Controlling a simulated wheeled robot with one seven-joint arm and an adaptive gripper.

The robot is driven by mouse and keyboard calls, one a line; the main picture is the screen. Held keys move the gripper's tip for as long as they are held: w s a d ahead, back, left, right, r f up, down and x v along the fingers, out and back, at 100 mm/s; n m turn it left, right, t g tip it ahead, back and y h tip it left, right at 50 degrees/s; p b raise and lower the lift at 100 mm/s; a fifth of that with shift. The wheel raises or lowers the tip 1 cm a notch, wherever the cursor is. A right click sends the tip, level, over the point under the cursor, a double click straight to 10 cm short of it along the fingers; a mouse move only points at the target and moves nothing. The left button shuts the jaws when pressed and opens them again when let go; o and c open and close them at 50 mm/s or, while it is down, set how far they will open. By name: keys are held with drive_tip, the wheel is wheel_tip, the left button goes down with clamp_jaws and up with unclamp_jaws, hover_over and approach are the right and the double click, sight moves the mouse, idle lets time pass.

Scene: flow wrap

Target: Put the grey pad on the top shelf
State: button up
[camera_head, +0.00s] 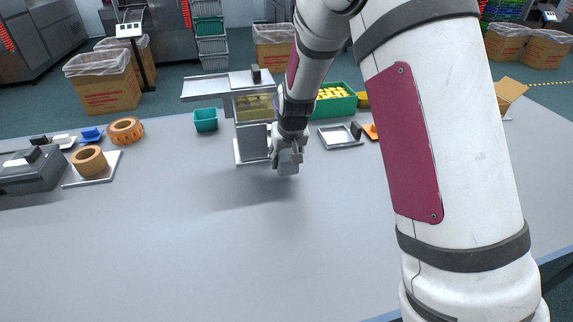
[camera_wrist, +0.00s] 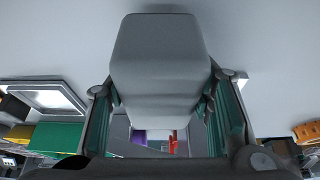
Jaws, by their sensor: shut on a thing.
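The grey pad (camera_wrist: 160,60) is a thick block with rounded edges. In the wrist view it sits between the two green-lined fingers of my gripper (camera_wrist: 160,100), which is shut on it. In the head view my gripper (camera_head: 287,150) hangs over the table, in front and to the right of a small metal shelf unit (camera_head: 238,146). The pad is hard to separate from the gripper there. The unit's top shelf (camera_head: 243,79) is a flat metal surface, higher than the gripper. My arm hides part of the unit's right side.
A teal bin (camera_head: 205,120) stands left of the unit. A green crate (camera_head: 345,105) of yellow pieces and a metal tray (camera_head: 336,137) lie right. Orange rings (camera_head: 126,130) and a grey machine (camera_head: 30,172) are at left. The front table (camera_head: 190,250) is clear.

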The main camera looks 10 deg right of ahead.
sight(289, 152)
drive_tip(key=shift+w+d+f, duration=0.1)
drive_tip(key=shift+w+d, duration=0.2)
drive_tip(key=shift+w, duration=0.3)
drive_tip(key=shift+f, duration=1.7)
drive_tip(key=shift+f, duration=0.15)
drive_tip(key=o, duration=1.2)
drive_tip(key=shift+c, duration=0.2)
drive_tip(key=shift+r, duration=0.45)
drive_tip(key=p+v, duration=0.1)
drive_tip(key=v, duration=1)
drive_tip(key=shift+s+r, duration=0.25)
drive_tip(key=shift+r, duration=0.05)
